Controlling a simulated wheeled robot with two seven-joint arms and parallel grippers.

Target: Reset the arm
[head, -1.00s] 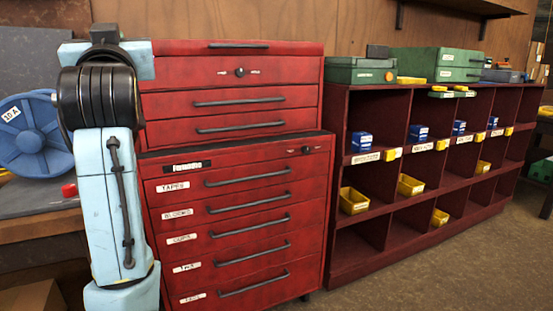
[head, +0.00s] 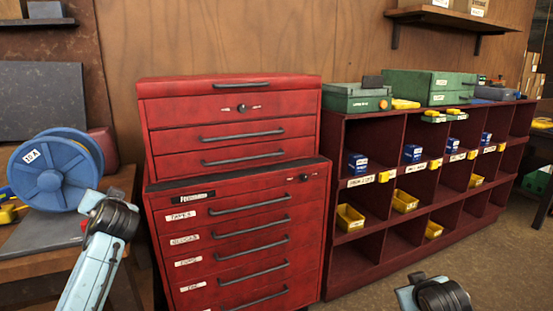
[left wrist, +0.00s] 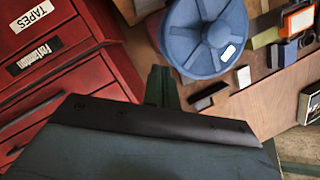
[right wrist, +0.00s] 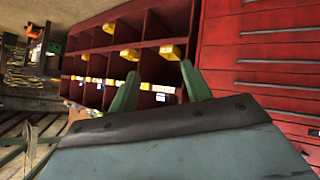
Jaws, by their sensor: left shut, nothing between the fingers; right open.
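My left arm (head: 100,240) shows at the lower left of the head view, a pale blue link with a black joint, in front of the bench. Its gripper is out of the head view. In the left wrist view my left gripper (left wrist: 158,85) shows its green fingers together with nothing between them. My right arm (head: 436,296) shows only as a black and pale blue joint at the bottom right of the head view. In the right wrist view my right gripper (right wrist: 157,85) has its two green fingers spread, empty, with the shelf and drawers beyond.
A red tool cabinet (head: 240,190) with labelled drawers stands in the middle. A dark red cubby shelf (head: 385,211) with blue boxes and yellow bins is to its right. A blue reel (head: 50,175) sits on the bench at left. Floor (head: 500,250) is clear at the lower right.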

